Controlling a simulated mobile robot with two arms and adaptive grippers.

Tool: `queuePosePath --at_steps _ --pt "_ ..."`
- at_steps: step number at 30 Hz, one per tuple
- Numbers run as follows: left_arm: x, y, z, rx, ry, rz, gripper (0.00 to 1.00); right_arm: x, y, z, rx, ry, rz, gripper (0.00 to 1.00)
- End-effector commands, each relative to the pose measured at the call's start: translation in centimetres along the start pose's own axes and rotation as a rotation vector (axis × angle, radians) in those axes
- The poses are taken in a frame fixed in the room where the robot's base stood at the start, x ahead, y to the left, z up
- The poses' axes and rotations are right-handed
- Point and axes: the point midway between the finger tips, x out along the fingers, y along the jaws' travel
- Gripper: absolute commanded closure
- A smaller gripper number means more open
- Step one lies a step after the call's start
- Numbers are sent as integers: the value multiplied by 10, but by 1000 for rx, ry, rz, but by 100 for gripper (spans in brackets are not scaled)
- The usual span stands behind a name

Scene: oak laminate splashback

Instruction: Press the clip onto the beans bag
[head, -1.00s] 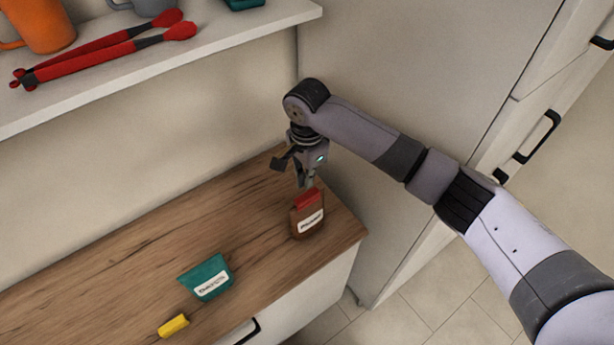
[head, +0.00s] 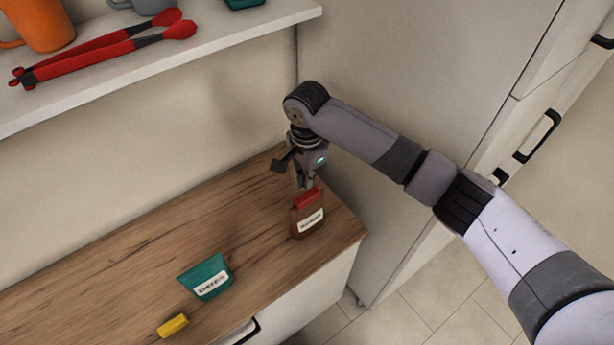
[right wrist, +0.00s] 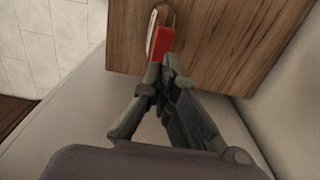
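A brown bag (head: 307,222) with a white label stands upright near the right end of the wooden counter; its label is too blurred to read. A red clip (head: 306,199) sits across its top edge. My right gripper (head: 305,185) points down from above, its fingers closed together on the clip. In the right wrist view the fingertips (right wrist: 161,66) meet at the near end of the red clip (right wrist: 164,42), and the bag is mostly hidden below it. My left gripper is not in view.
A teal bag (head: 207,277) with a white label and a yellow clip (head: 173,326) lie toward the counter's front left. A shelf (head: 240,29) above holds red tongs (head: 100,55) and an orange mug (head: 40,24). A tall cabinet side (head: 400,80) stands right of the counter (head: 130,255).

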Motion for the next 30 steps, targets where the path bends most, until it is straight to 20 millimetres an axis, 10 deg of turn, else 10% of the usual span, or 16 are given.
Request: queuePosePath --at_steps 30 --pt "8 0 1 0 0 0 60 31 0 0 1 -1 0 100"
